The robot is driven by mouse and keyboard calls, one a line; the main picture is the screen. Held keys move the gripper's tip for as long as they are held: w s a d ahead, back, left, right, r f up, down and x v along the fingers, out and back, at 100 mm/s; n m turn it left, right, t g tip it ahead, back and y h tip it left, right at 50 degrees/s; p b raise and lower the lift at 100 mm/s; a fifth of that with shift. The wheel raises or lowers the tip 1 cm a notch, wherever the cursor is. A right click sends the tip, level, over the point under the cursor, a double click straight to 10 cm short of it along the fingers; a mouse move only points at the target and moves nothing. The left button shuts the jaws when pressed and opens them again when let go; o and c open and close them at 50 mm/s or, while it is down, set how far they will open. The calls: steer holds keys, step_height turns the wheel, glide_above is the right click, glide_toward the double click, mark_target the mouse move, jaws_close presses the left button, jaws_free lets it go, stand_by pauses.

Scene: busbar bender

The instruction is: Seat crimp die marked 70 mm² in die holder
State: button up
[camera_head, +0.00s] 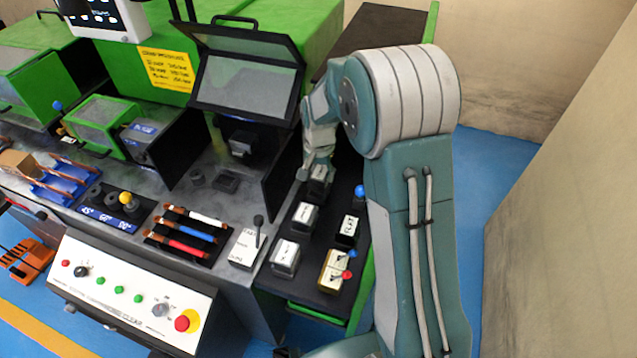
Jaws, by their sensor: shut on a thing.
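My gripper (318,168) is at the back of the black die tray, partly hidden by my own arm. It is shut on a grey crimp die (320,175) with a pale label, which still looks to be at the tray's back row. I cannot read its marking, nor tell whether it touches the tray. The die holder seems to be the dark block (241,146) inside the crimping bay, left of my gripper. The bay's hinged clear guard (248,82) is raised above it.
More dies stand on the tray (310,278): two silver ones (305,216) at left, a dark one (348,229) at right. A dark side panel (283,160) stands between the bay and the tray. A lever (258,225) rises at the bench edge.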

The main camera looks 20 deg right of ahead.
mark_target(319, 171)
steer(key=shift+r, duration=0.15)
steer(key=shift+r, duration=2.45)
